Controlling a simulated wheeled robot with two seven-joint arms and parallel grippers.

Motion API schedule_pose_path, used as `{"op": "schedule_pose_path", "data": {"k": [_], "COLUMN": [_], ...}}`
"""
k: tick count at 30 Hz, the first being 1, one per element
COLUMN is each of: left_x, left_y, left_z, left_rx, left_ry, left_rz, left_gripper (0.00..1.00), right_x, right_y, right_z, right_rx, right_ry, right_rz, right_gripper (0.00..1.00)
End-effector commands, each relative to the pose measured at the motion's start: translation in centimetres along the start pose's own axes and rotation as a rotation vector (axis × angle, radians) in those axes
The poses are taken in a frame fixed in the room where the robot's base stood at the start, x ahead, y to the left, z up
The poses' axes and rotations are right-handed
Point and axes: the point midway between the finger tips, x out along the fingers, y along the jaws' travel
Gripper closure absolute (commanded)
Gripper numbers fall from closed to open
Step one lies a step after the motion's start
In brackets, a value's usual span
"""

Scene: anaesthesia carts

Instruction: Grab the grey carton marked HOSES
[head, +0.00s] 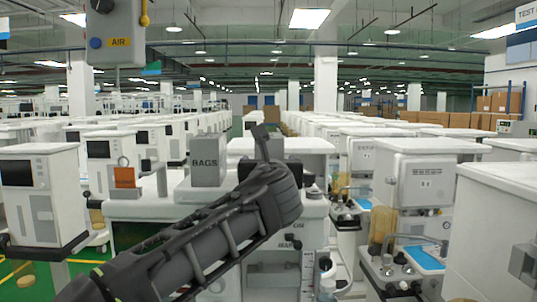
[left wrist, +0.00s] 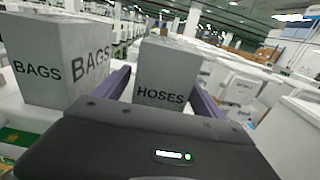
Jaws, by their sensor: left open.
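The grey HOSES carton (left wrist: 165,62) stands upright in the left wrist view, its label facing me. My left gripper (left wrist: 160,84) is open, with one purple-grey finger to each side of the carton's lower part. I cannot tell whether either finger touches it. In the head view my left gripper (head: 264,143) reaches in over the white cart top, and my arm hides most or all of the HOSES carton there. A similar grey carton marked BAGS (head: 208,160) stands to the left; it also shows in the left wrist view (left wrist: 62,62). My right gripper is not in view.
The cartons stand on a white anaesthesia cart (head: 150,207). An orange item (head: 124,177) is at the cart's left. More white carts (head: 425,185) stand close on the right. A grey box with an AIR label (head: 117,42) hangs at upper left.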

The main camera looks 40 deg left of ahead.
Motion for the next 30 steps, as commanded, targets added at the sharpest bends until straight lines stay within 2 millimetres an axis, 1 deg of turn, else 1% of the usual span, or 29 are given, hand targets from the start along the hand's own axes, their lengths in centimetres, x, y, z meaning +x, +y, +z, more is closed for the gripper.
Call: {"op": "schedule_pose_path", "data": {"k": [1, 3, 6, 24, 26, 30], "left_x": [0.9, 1.8, 2.6, 2.6, 2.6, 2.6], "left_y": [0.0, 0.0, 0.0, 0.0, 0.0, 0.0], "left_z": [0.2, 0.2, 0.1, 0.0, 0.0, 0.0], "left_rx": [0.0, 0.0, 0.0, -0.001, -0.001, -0.001], "left_ry": [0.003, 0.002, 0.0, 0.0, 0.0, 0.0], "left_rz": [0.001, 0.001, 0.0, -0.001, -0.001, -0.001], "left_gripper": [0.2, 0.2, 0.2, 0.2, 0.24, 0.36], "right_x": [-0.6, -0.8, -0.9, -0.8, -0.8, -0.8], "right_y": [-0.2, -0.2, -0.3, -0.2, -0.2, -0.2], "right_z": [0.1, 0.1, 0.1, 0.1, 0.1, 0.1], "right_rx": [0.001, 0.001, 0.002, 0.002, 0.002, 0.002], "right_ry": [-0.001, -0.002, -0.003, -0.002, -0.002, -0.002], "right_rz": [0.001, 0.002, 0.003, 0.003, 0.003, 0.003], "right_gripper": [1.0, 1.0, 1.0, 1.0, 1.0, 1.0]}}
